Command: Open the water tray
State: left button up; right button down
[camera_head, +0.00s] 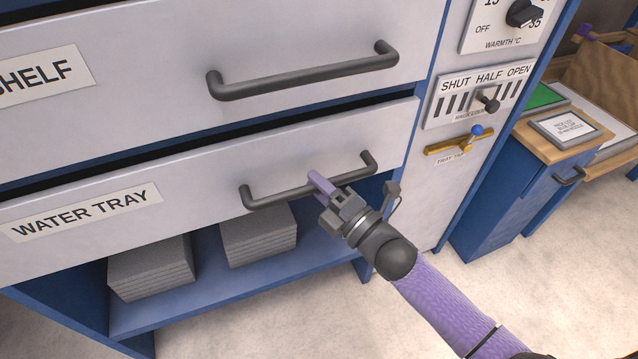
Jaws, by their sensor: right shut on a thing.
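The water tray (195,185) is a light grey drawer front with a "WATER TRAY" label, low on the blue cabinet. A narrow dark gap shows along its top edge. Its dark bar handle (272,199) runs across the right part of the front. My right gripper (322,186) is at the middle of this handle, shut on it, with purple fingertips around the bar. The arm reaches in from the lower right. My left gripper is not in view.
Above is the shelf drawer (150,95) with its own handle (305,75). Grey stacked blocks (258,235) sit on the blue bottom shelf. A brass tray tap (455,145), a vent slider and a warmth knob (524,13) are on the right panel. The floor at right is clear.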

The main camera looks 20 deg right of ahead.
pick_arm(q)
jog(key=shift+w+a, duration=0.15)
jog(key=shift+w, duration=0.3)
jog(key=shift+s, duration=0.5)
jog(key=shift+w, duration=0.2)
pick_arm(e)
jog(key=shift+s, duration=0.1)
